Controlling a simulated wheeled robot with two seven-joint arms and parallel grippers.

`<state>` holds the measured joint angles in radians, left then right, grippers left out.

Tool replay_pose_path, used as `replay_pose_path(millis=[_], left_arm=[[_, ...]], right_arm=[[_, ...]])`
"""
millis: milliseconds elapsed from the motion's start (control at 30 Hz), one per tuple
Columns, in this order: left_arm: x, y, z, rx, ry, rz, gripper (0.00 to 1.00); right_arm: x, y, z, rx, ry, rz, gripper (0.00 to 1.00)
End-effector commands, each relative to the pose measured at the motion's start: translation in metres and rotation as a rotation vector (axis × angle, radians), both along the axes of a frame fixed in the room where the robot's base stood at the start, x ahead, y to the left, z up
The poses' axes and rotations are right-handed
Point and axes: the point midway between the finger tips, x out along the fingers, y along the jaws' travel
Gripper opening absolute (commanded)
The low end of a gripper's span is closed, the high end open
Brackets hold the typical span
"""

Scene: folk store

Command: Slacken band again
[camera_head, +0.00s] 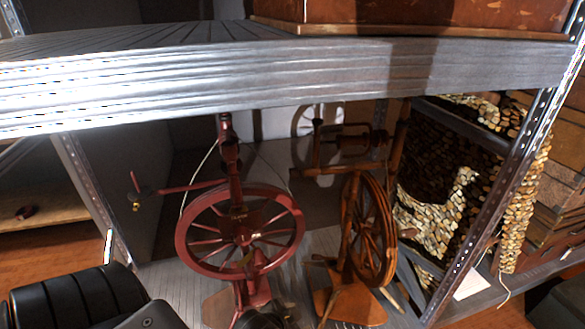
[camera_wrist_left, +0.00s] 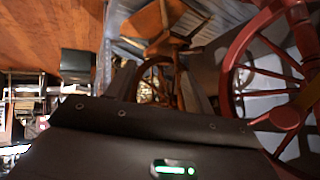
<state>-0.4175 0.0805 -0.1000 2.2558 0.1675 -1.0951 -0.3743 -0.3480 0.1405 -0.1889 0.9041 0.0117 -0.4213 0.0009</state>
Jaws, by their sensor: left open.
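A red spinning wheel (camera_head: 240,222) stands upright on the lower shelf in the head view. A thin pale band (camera_head: 203,163) runs from its rim up toward the top of its post. The red wheel also fills the right side of the left wrist view (camera_wrist_left: 236,62). My left gripper (camera_wrist_left: 157,68) is open in the left wrist view, with its dark fingers apart, to the left of the red wheel. I see nothing clearly held between the fingers. In the head view my black left arm enters at bottom left. My right gripper is not in view.
A brown spinning wheel (camera_head: 368,230) stands just right of the red one. A grey shelf board (camera_head: 200,80) crosses above both, and a metal upright (camera_head: 500,185) stands at right. A pebbled panel (camera_head: 440,205) is behind. Wooden floor (camera_head: 45,247) shows at left.

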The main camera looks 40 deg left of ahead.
Motion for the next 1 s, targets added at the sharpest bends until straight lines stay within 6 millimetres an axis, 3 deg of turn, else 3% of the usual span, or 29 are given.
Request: replay_pose_path(millis=[33,267,367,500,633,800,1000], left_arm=[[0.017,0.005,0.006,0.030,-0.061,-0.005,0.53],[0.089,0.037,0.039,0.255,-0.344,-0.008,0.53],[0.122,0.059,0.060,0.426,-0.474,0.018,0.53],[0.162,0.098,0.106,0.808,-0.647,0.117,0.53],[0.175,0.123,0.147,1.178,-0.699,0.240,0.53],[0.175,0.133,0.185,1.544,-0.663,0.383,0.53],[0.171,0.132,0.205,1.755,-0.605,0.474,0.53]], right_arm=[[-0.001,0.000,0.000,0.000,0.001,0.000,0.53],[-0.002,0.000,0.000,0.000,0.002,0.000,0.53],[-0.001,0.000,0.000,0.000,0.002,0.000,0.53],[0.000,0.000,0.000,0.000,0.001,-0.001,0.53],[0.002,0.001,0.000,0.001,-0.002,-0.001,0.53],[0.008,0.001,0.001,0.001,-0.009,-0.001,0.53],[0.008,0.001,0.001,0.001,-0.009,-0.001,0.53]])
